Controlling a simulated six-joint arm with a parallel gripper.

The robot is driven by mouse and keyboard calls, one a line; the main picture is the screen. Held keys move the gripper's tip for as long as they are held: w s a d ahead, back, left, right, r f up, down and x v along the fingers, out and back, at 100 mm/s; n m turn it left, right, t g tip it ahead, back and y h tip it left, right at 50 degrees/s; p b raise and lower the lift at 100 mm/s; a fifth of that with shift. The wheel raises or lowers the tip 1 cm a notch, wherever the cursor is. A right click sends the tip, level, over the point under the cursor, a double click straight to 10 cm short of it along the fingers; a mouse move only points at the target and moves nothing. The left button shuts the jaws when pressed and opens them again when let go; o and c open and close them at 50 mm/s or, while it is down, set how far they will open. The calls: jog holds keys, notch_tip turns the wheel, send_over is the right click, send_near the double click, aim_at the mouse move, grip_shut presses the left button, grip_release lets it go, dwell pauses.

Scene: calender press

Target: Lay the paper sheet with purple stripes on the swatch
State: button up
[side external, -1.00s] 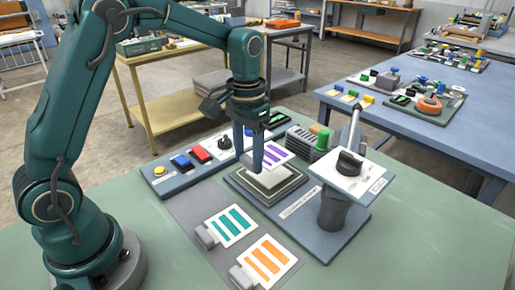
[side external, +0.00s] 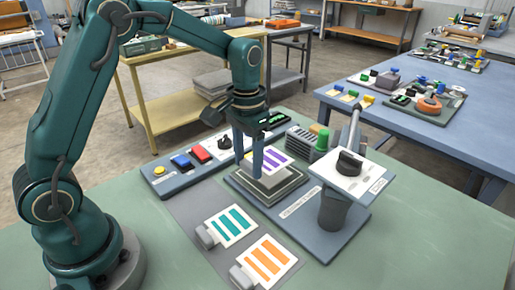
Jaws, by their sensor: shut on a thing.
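The paper sheet with purple stripes (side external: 272,158) is held in my gripper (side external: 257,172), which is shut on its left side. The sheet shows to the right of the fingers, and part of it is hidden behind them. Below is a stacked grey square bed (side external: 290,187) with a pale top, which looks like the swatch. The sheet is over the back part of this pale top. I cannot tell whether sheet and swatch touch.
Sheets with teal stripes (side external: 231,226) and orange stripes (side external: 267,259) lie in front, each beside a grey block. A post with a white plate and black knob (side external: 349,163) stands close to the right. A control strip with a red button (side external: 200,157) lies behind on the left.

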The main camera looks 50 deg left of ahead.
jog(key=shift+f, duration=0.2)
dwell(0.3)
jog(key=shift+f, duration=0.7)
jog(key=shift+f, duration=0.75)
dwell(1.0)
jog(key=o, duration=1.6)
jog(key=shift+c, duration=0.2)
jog(key=shift+r, duration=3.5)
